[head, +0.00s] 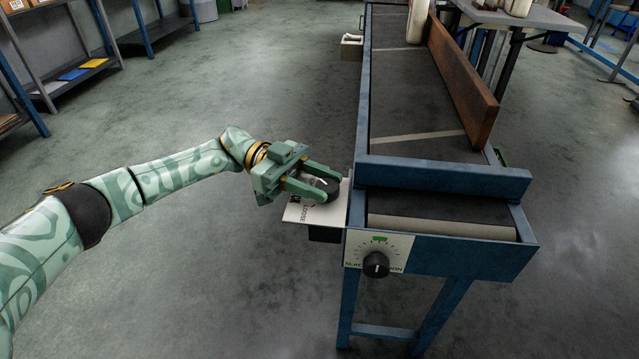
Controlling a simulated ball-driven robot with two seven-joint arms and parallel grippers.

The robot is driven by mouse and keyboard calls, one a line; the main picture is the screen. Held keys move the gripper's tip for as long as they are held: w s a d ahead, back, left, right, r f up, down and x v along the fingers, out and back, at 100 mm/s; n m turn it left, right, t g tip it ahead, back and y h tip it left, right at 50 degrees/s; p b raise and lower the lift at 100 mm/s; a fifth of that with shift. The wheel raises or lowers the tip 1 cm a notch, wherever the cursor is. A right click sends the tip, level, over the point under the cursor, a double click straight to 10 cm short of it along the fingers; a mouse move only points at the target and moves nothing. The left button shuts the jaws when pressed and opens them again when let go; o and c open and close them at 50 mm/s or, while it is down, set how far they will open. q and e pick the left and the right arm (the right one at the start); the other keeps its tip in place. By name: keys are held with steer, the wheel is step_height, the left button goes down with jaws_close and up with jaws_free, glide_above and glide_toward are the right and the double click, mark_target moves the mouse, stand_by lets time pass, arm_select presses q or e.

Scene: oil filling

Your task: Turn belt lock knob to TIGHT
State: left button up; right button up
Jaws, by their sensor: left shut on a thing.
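The belt lock knob (326,185) is a dark round knob on a white plate (297,212) at the left side of the conveyor's near end. My left gripper (322,190) reaches in from the left and is shut on the knob, one finger on each side. The knob's pointer cannot be made out. My right gripper is not in view.
The conveyor (418,137) runs away from me, with a brown side board (465,85) along its right. A second black knob (376,265) sits on a dial plate on the conveyor's front. A white container (417,22) stands far down the belt. The floor at left is clear.

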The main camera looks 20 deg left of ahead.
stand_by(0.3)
arm_select(q)
steer(key=o, duration=1)
steer(key=shift+d, duration=0.1)
steer(key=shift+w+a, duration=0.1)
steer(key=shift+a, duration=0.35)
steer(key=w+a+b, duration=0.2)
steer(key=a+b, duration=0.3)
steer(key=a, duration=1)
steer(key=shift+a, duration=0.2)
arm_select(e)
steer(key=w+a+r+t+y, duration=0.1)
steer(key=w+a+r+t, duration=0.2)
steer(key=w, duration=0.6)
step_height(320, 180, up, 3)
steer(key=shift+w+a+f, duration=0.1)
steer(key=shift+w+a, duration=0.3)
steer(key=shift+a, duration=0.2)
